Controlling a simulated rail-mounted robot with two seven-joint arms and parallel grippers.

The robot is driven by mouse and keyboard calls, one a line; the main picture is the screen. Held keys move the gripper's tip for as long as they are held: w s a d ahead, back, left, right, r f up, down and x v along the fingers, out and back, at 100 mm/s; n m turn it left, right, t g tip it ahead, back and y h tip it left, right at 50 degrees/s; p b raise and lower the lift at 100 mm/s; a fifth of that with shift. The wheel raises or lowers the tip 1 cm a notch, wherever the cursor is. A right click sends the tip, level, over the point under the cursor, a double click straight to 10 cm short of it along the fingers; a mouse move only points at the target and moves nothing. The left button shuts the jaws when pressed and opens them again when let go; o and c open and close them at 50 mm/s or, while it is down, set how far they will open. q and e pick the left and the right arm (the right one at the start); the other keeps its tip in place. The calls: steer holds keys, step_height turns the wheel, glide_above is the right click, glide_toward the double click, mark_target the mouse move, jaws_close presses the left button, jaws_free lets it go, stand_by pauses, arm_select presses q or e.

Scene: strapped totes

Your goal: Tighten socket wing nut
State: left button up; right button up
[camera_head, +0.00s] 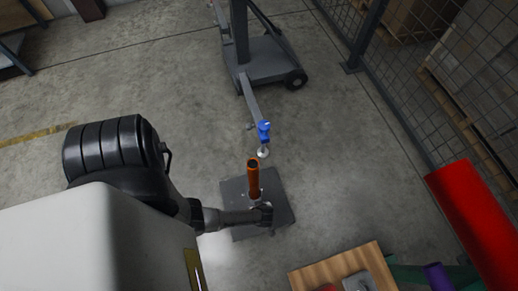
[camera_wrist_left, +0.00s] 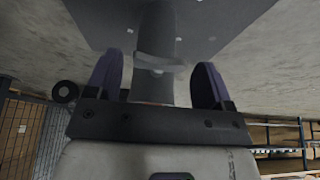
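An upright orange post (camera_head: 254,180) stands on a dark grey square base plate (camera_head: 236,190) on the floor. My left gripper (camera_head: 265,214) is low beside the post's foot, over the plate. In the left wrist view its two dark purple fingers are spread wide (camera_wrist_left: 157,84), with clear gaps on both sides of a grey upright post (camera_wrist_left: 158,30). A pale bar or collar with a small knob (camera_wrist_left: 158,63) crosses this post between the fingers; it may be the wing nut, but I cannot tell surely. In the head view the wing nut is not distinguishable. My right gripper is not in view.
A grey wheeled stand (camera_head: 268,62) reaches towards the post with an arm ending in a blue clamp (camera_head: 264,131). A wooden tabletop (camera_head: 322,275) is at the bottom, a red cylinder (camera_head: 478,220) and mesh fence (camera_head: 405,95) at right.

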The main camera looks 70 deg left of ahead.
arm_select(q)
steer(key=c, duration=0.8)
steer(key=shift+w+g, duration=0.2)
steer(key=shift+g, duration=0.5)
steer(key=shift+w+f+m+g, duration=0.1)
steer(key=shift+w+m+g, duration=0.15)
steer(key=shift+g, duration=0.35)
steer(key=shift+w+f+m+g+b, duration=0.15)
steer(key=shift+m+g+b, duration=0.1)
steer(key=shift+g+b, duration=0.6)
steer(key=shift+w+g+y+b, duration=0.1)
steer(key=shift+g+y+b, duration=0.35)
steer(key=shift+g, duration=0.6)
